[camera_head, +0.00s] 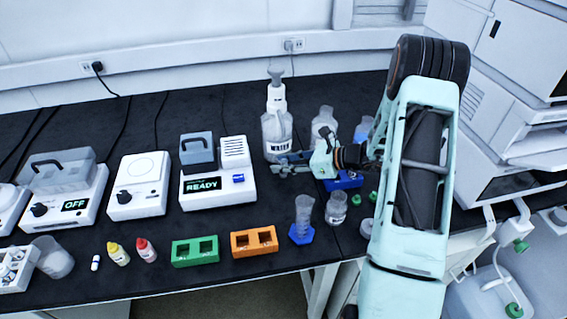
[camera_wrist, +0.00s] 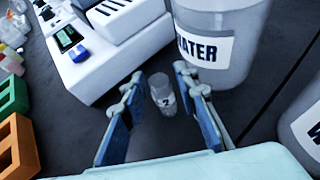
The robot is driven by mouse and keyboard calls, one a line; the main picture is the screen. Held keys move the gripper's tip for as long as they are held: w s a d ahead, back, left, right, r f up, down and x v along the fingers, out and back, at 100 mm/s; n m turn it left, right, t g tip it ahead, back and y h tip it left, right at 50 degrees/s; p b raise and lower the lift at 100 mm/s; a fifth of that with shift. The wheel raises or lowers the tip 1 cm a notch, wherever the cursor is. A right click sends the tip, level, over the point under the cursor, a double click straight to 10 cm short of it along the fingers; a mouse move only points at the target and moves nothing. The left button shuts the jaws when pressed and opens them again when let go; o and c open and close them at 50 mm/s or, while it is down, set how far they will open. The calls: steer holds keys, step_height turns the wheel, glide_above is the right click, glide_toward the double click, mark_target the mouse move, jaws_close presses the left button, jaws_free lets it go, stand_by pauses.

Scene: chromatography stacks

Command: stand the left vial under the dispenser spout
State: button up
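A small clear vial (camera_wrist: 164,98) with a dark mark on its label stands upright on the black bench in the wrist view. My gripper (camera_wrist: 157,82) is open, with one finger on each side of the vial and gaps visible between. The white dispenser bottle (camera_head: 277,135) labelled WATER has its pump spout (camera_head: 276,73) on top; the bottle also shows in the wrist view (camera_wrist: 222,65) just beyond the vial. In the head view my gripper (camera_head: 284,166) is low in front of the bottle and the vial is not discernible there.
A white device reading READY (camera_head: 215,187) stands left of my gripper. Green (camera_head: 194,262) and orange (camera_head: 253,252) two-well racks lie nearer the front edge. A graduated cylinder (camera_head: 303,215) on a blue base and a glass bottle (camera_head: 336,209) stand front right.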

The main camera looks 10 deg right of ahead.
steer(key=shift+o, duration=0.3)
steer(key=shift+r, duration=0.1)
steer(key=shift+r+p, duration=0.2)
steer(key=shift+p, duration=0.1)
steer(key=v, duration=1.2)
steer(key=shift+f, duration=0.1)
